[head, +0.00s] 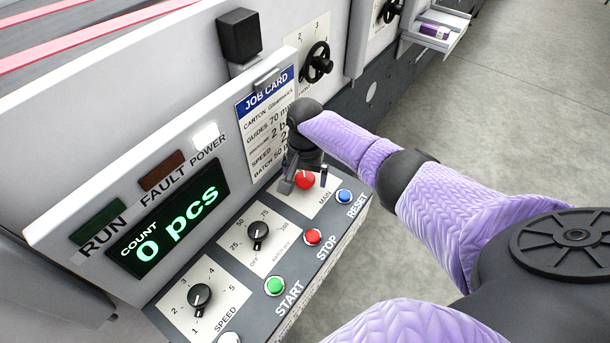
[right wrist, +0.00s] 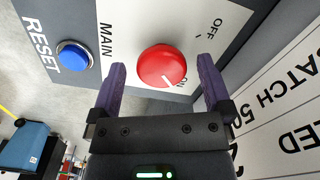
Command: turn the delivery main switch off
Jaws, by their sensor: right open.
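The delivery main switch (head: 305,180) is a round red knob on a white plate on the control panel. In the right wrist view the knob (right wrist: 162,66) sits beside the word MAIN, with OFF and ON marks on the plate. Its pale pointer line points to the ON mark. My right gripper (head: 304,183) is open, with one purple finger on each side of the knob. In the right wrist view a gap shows between the knob and each finger (right wrist: 162,72). In the head view my wrist hides part of the plate. My left gripper is out of view.
A blue RESET button (head: 345,196), a red STOP button (head: 313,236) and a green START button (head: 275,285) line the panel's front edge. Black dials (head: 257,234) sit left of the switch. The job card (head: 266,122) hangs close behind my gripper. The lit POWER lamp (head: 205,134) is white.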

